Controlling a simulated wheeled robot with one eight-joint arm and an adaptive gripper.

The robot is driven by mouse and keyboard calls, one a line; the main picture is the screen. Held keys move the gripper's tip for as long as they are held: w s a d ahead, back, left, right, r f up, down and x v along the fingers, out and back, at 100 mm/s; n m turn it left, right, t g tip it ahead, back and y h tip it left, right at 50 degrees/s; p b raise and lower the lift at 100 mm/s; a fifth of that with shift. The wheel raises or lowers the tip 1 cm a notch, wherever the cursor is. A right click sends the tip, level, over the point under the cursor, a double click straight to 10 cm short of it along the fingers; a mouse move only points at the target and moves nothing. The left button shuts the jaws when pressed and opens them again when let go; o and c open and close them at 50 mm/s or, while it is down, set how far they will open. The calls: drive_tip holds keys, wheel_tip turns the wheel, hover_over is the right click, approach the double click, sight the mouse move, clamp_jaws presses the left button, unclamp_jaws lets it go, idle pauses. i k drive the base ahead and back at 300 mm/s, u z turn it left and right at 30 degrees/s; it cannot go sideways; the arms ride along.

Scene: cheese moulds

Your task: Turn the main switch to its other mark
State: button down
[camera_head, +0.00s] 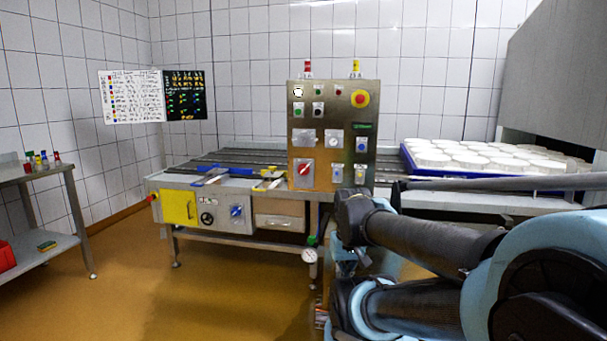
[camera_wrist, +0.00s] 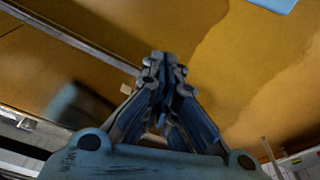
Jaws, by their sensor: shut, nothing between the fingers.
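A steel control panel (camera_head: 333,120) stands upright at the middle of the machine in the head view. A red rotary switch (camera_head: 305,169) on a light plate sits at its lower left; its knob looks slanted. A blue rotary switch (camera_head: 237,211) sits on the lower front of the machine. I cannot read which label marks the main switch. My gripper (camera_wrist: 163,62) is shut and empty in the wrist view, over the brown floor, apart from the panel. In the head view my arm hides where its fingers are.
A red mushroom button (camera_head: 360,98) and several small buttons share the panel. A blue tray of white moulds (camera_head: 485,182) stands right. A yellow box (camera_head: 178,207) and a gauge (camera_head: 310,255) are on the machine's front. A side table (camera_head: 50,243) stands left; floor between is clear.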

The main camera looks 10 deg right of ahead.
sight(302, 169)
drive_tip(key=u, duration=1.95)
drive_tip(key=k, duration=1.3)
drive_tip(key=z, duration=1.4)
drive_tip(key=i, duration=1)
drive_tip(key=u, duration=0.05)
